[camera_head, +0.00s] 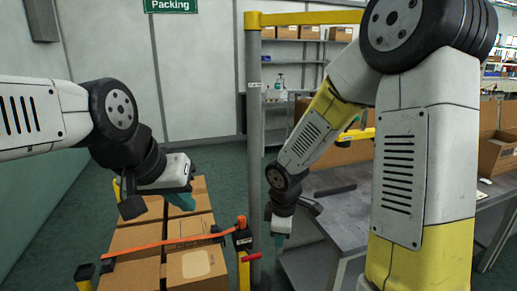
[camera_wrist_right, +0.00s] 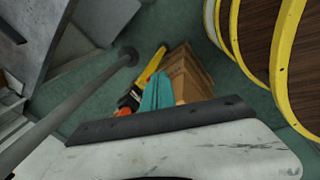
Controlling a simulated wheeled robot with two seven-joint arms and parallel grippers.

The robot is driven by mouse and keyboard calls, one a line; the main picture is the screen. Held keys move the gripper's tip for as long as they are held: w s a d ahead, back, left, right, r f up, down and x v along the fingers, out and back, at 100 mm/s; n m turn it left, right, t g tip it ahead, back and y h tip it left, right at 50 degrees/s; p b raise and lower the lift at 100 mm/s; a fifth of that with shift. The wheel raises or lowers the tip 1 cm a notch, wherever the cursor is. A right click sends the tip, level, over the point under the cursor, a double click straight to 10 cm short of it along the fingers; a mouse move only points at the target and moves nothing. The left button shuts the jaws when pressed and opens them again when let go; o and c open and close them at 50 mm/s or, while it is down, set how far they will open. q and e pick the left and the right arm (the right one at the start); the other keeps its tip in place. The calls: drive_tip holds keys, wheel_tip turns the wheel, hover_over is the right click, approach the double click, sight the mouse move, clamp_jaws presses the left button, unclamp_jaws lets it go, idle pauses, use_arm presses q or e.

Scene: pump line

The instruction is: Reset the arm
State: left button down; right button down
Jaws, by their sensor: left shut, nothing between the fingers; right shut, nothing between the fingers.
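My left arm comes in from the left in the head view. Its left gripper (camera_head: 183,201), with teal fingers, is shut and empty above the stacked cardboard boxes (camera_head: 135,238). My right arm is bent and hangs down at the centre right. Its right gripper (camera_head: 278,244) is shut and empty, pointing down between the boxes and the grey table. In the right wrist view the teal fingers of the right gripper (camera_wrist_right: 157,92) are together, with nothing between them. Behind them are a cardboard box (camera_wrist_right: 188,70) and green floor.
An orange belt (camera_head: 165,242) stretches across the boxes to a post (camera_head: 242,240). A tall grey post (camera_head: 254,130) stands behind my right gripper. The grey table (camera_head: 345,212) is to the right, with a dark bar (camera_head: 335,190) on it. Shelves with boxes (camera_head: 300,32) stand at the back.

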drive_tip(key=s+d+r+m+t, duration=0.1)
drive_tip(key=s+d+r+m, duration=0.1)
drive_tip(key=s+r+m, duration=0.2)
drive_tip(key=s+d+r+m+t+y, duration=0.1)
drive_tip(key=s+d+r+m, duration=0.2)
drive_tip(key=r+m, duration=0.3)
drive_tip(key=s+d+r+m+t+y, duration=0.1)
drive_tip(key=s+d+r+m, duration=0.2)
drive_tip(key=r, duration=0.8)
drive_tip(key=s+m, duration=0.2)
drive_tip(key=s, duration=0.1)
drive_tip(key=shift+d+r+t, duration=0.15)
drive_tip(key=shift+r+t, duration=0.1)
drive_tip(key=shift+t, duration=0.15)
use_arm(q)
drive_tip(key=w+d+f+n+g, duration=0.2)
drive_tip(key=w+f+n+g, duration=0.1)
drive_tip(key=w+n, duration=0.4)
drive_tip(key=w+d+f+n+g, duration=0.25)
drive_tip(key=w+n, duration=0.25)
drive_tip(key=w, duration=0.3)
drive_tip(key=w+d+f+n+g, duration=0.1)
drive_tip(key=w+d+f+n, duration=0.2)
drive_tip(key=w+f+n, duration=0.2)
drive_tip(key=w+d+f+n+g+y, duration=0.1)
drive_tip(key=w+d+f+n, duration=0.2)
drive_tip(key=f, duration=0.7)
drive_tip(key=shift+w+n+g+y, duration=0.35)
drive_tip(key=shift+w+n, duration=0.5)
drive_tip(key=shift+n, duration=0.25)
